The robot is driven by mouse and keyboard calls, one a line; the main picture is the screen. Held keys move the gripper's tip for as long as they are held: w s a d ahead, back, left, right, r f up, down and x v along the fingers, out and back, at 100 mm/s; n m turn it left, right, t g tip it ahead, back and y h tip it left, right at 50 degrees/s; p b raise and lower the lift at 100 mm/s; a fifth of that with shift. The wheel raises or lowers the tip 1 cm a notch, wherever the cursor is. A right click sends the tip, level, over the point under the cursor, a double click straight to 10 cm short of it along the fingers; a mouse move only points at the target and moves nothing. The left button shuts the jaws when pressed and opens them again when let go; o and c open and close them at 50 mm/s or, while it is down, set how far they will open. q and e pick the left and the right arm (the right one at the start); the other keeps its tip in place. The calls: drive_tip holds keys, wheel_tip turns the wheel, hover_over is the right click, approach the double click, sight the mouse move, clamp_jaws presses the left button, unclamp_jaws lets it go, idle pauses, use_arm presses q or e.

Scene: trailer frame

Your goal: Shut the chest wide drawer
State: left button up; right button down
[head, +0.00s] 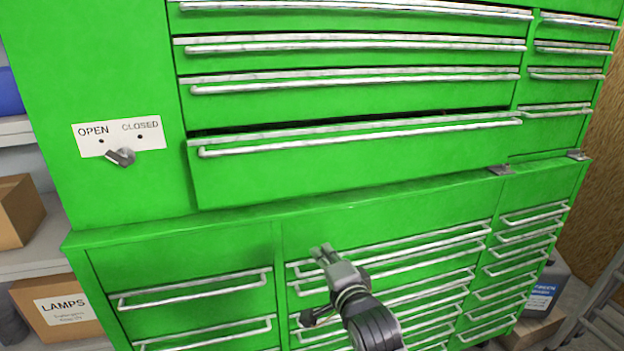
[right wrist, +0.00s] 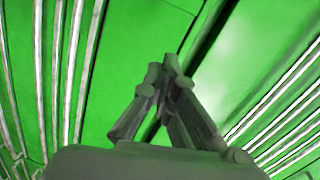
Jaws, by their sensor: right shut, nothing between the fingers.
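The green chest's wide drawer (head: 350,165) is the lowest wide one of the upper chest in the head view. It stands slightly out, with a dark gap along its top edge and a long silver handle (head: 360,137) across its front. My right gripper (head: 322,250) is shut and empty, below this drawer and in front of the lower cabinet. In the right wrist view its closed fingertips (right wrist: 170,68) point toward green panels and handles. I cannot tell whether they touch anything. My left gripper is not in view.
The lower cabinet (head: 180,260) has several silver-handled drawers and a ledge below the upper chest. An OPEN/CLOSED plate with a knob (head: 120,157) is at left. Shelves with boxes (head: 55,310) stand at left. A dark container (head: 545,290) and a ladder (head: 600,310) are at lower right.

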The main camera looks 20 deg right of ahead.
wheel_tip(320, 180, up, 9)
drive_tip(key=s+m+t, duration=0.2)
drive_tip(key=p, duration=0.5)
approach(310, 183)
drive_tip(key=w, duration=0.5)
drive_tip(key=shift+w+d+r, duration=0.1)
drive_tip(key=shift+w+r, duration=0.05)
drive_tip(key=shift+w, duration=0.25)
drive_tip(key=shift+w+d, duration=0.1)
drive_tip(key=shift+w, duration=0.6)
drive_tip(key=w, duration=0.2)
drive_tip(key=w+b, duration=0.1)
drive_tip(key=w, duration=0.1)
drive_tip(key=shift+w+d, duration=0.25)
drive_tip(key=shift+w, duration=0.15)
drive_tip(key=shift+s, duration=0.15)
